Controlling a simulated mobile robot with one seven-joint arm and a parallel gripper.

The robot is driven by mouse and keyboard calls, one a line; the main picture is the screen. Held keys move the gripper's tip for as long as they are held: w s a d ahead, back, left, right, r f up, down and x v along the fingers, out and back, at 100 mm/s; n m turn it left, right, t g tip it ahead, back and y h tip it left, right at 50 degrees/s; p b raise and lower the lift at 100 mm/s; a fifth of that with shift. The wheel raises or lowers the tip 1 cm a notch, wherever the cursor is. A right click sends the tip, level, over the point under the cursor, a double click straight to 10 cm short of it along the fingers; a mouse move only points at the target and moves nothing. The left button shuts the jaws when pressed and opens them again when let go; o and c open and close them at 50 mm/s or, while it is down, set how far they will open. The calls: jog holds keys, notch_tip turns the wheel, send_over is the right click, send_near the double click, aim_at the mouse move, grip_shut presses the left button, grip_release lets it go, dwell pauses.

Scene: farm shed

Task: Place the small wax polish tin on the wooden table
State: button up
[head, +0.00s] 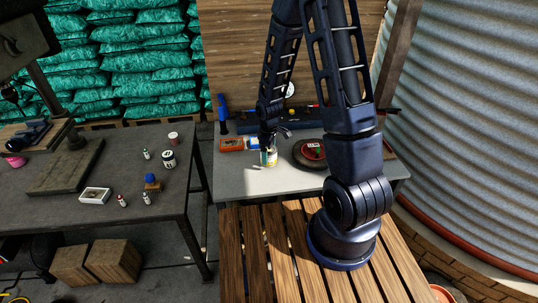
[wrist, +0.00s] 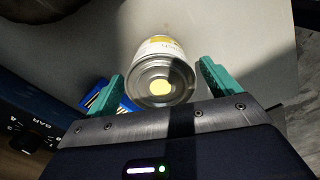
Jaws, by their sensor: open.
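A small metal tin with a pale and yellow label (head: 268,158) stands upright on the grey tabletop (head: 262,185). It appears to be the wax polish tin, but its label is too small to read. My gripper (head: 268,139) is right above it, pointing down. In the wrist view the tin (wrist: 163,68) shows its grey end with a yellow spot, between the two green fingers of my open gripper (wrist: 163,84). Gaps show on both sides, so the fingers are not closed on it. The slatted wooden table (head: 258,250) is in front, under my arm's base.
An orange box (head: 231,144) and a blue-and-white box (head: 253,142) lie left of the tin. A dark round item (head: 308,153) is to its right. A dark blue case (head: 240,122) lies behind. The wooden table's left part is clear.

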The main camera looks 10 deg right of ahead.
notch_tip(320, 180, up, 10)
jog(key=shift+d+r, duration=0.1)
jog(key=shift+r, duration=0.15)
jog(key=s+d+r+m+t, duration=0.1)
jog(key=s+d+r+m, duration=0.3)
jog(key=r, duration=0.5)
jog(key=s+d+r+m+t, duration=0.2)
jog(key=s+d+r+m, duration=0.2)
jog(key=s+r, duration=0.5)
jog(key=s+d+r+m+t, duration=0.1)
jog(key=s+d+r+m, duration=0.3)
jog(key=r, duration=0.5)
jog(key=s+d, duration=0.2)
jog(key=shift+s+d+r+m+t, duration=0.25)
jog(key=shift+s+d+m+t, duration=0.05)
jog(key=shift+d, duration=0.05)
